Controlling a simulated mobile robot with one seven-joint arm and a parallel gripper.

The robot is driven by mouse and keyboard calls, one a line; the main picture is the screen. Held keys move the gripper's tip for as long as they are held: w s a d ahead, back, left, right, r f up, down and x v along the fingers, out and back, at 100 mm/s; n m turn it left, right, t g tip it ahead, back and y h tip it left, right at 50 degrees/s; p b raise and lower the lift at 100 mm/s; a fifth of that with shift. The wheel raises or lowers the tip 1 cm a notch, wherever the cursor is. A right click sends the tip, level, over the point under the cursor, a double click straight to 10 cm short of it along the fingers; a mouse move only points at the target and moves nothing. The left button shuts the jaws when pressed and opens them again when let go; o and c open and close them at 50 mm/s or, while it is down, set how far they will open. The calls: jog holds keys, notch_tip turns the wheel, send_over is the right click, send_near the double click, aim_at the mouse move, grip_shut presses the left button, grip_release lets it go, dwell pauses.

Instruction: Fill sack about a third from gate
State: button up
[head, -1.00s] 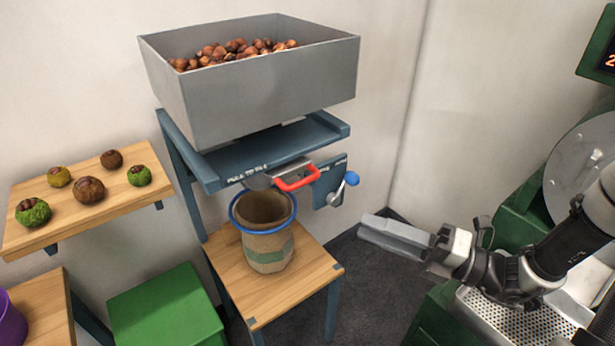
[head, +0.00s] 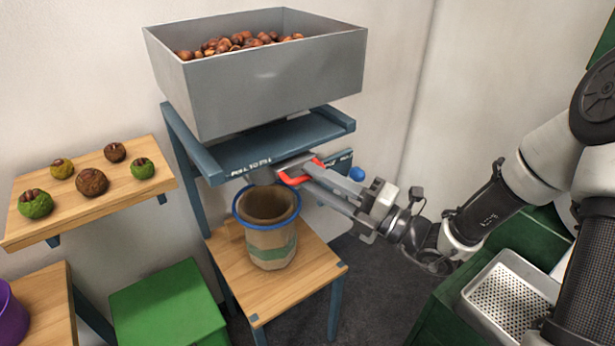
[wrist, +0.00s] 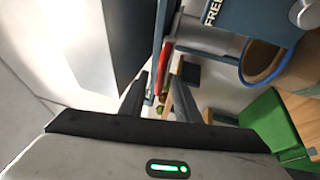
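The paper sack (head: 272,247) stands upright on a small wooden stand, its mouth held open by a blue ring, under the gate's outlet. Its inside looks brown and I see no separate chestnuts in it. The grey hopper (head: 275,90) above holds chestnuts (head: 225,45). The red gate handle (head: 293,180) sits under the blue shelf; in the wrist view the red handle (wrist: 167,62) lies just ahead of and between my fingertips. My gripper (head: 309,172) is open at the handle, and its fingers (wrist: 158,92) stand apart in the wrist view. Contact is unclear.
A blue knob (head: 356,174) sits right of the handle, close to my fingers. A wooden shelf (head: 120,190) with several husks and nuts is at left. A green box (head: 168,308) stands left of the wooden stand (head: 262,300). A perforated metal tray (head: 510,300) is at right.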

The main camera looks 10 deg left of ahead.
jog(key=shift+x, duration=1.2)
jog(key=c, duration=0.5)
jog(key=shift+r, duration=0.15)
grip_shut()
